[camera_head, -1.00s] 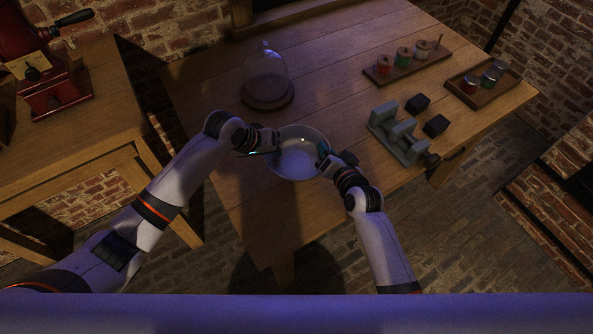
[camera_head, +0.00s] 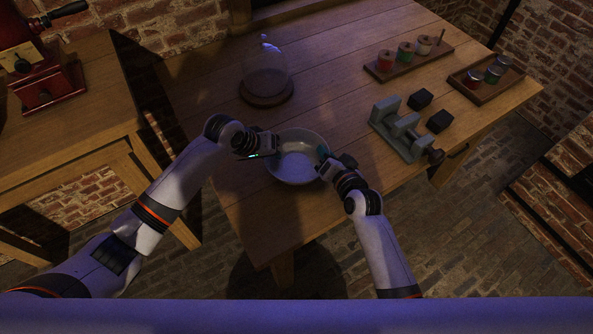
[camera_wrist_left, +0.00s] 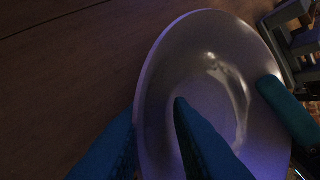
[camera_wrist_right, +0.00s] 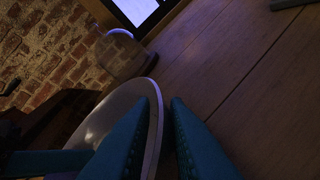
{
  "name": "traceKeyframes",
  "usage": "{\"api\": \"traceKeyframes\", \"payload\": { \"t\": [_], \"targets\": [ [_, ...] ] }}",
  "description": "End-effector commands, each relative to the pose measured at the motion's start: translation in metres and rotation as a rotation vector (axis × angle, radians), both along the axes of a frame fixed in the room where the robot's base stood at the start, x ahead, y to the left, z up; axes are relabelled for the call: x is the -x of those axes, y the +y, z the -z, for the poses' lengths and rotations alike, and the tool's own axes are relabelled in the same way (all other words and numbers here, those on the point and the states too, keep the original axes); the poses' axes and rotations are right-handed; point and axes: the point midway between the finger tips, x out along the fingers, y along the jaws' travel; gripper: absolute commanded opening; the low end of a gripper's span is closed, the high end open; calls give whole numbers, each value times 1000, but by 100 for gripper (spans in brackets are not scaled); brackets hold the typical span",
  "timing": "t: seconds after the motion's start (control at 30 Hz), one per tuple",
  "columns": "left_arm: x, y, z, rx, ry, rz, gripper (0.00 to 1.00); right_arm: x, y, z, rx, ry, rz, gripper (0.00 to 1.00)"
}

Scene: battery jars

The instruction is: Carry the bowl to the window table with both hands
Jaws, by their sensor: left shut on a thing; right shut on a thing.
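The bowl (camera_head: 297,172) is pale, round and looks empty, near the front edge of a large wooden table (camera_head: 215,85). My left gripper (camera_head: 277,150) is shut on its left rim, and my right gripper (camera_head: 323,162) is shut on its right rim. In the left wrist view the bowl (camera_wrist_left: 215,70) has its rim between the blue fingers (camera_wrist_left: 150,125), one inside and one outside. In the right wrist view the bowl's rim (camera_wrist_right: 140,92) passes between the fingers (camera_wrist_right: 160,115). The bowl looks about level. I cannot tell whether it touches the table.
A glass dome on a dark base (camera_head: 266,90) stands behind the bowl. A grey clamp-like device (camera_head: 400,130) and black blocks (camera_head: 438,121) are to the right. Trays with spools (camera_head: 410,62) and jars (camera_head: 487,80) lie beyond. A red grinder (camera_head: 45,80) stands on the left table (camera_head: 75,130).

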Motion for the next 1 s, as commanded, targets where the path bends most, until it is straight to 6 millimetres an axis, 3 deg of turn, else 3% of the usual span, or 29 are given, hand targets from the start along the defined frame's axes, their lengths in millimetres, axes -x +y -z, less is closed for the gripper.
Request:
{"api": "traceKeyframes", "payload": {
  "t": [0.17,0.2,0.33,0.7,1.0],
  "targets": [
    [1,-5,14,10,-2,4,0,1,5,15,-6,0,-6,0],
    [1,-5,14,10,-2,4,21,1,5,15,-6,1,-7,16],
    [1,-4,12,8,-2,4,41,1,4,13,-5,1,-5,36],
    [2,2,7,2,-1,0,41,0,1,13,-1,1,-1,36],
    [21,24,-41,2,-5,2,41,0,0,13,0,0,-1,36]
  ]
}}
